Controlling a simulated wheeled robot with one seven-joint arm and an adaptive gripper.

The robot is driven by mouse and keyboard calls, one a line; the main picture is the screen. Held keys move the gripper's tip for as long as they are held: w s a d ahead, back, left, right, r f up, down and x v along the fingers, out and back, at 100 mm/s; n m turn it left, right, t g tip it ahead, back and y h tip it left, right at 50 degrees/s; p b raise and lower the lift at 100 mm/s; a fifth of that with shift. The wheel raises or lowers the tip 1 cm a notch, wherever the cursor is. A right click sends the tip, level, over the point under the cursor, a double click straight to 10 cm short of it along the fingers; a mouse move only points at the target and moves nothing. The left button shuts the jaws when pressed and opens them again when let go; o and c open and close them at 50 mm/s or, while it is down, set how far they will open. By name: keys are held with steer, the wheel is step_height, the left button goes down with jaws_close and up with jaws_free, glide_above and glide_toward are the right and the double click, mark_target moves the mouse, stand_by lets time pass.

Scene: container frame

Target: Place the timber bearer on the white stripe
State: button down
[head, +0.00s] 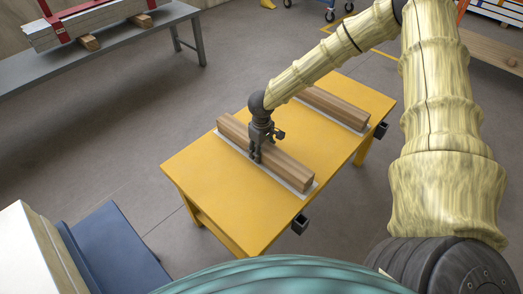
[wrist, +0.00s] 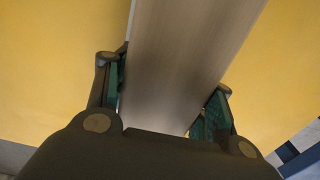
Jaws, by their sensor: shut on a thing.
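A wooden timber bearer (head: 285,167) lies lengthwise along a white stripe (head: 307,192) on the yellow table, and much of the stripe is hidden under it. My gripper (head: 256,157) reaches down over the middle of this bearer and is shut on it, one finger on each side. In the wrist view the bearer (wrist: 185,60) runs between the two fingers of my gripper (wrist: 163,108). A thin pale strip shows along its left edge there. I cannot tell whether the bearer rests fully on the stripe. A second bearer (head: 335,105) lies on another pale stripe farther back.
The yellow table (head: 215,190) has bare room at the front left and between the bearers. Dark brackets (head: 300,224) stick out from its right side. A grey bench (head: 110,50) with a strapped stack stands at the back left. A blue object (head: 115,250) is at the lower left.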

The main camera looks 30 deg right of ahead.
steer(key=c, duration=0.6)
jaws_free()
steer(key=shift+o, duration=0.2)
step_height(320, 180, up, 12)
steer(key=shift+r+p, duration=0.1)
steer(key=shift+p, duration=0.9)
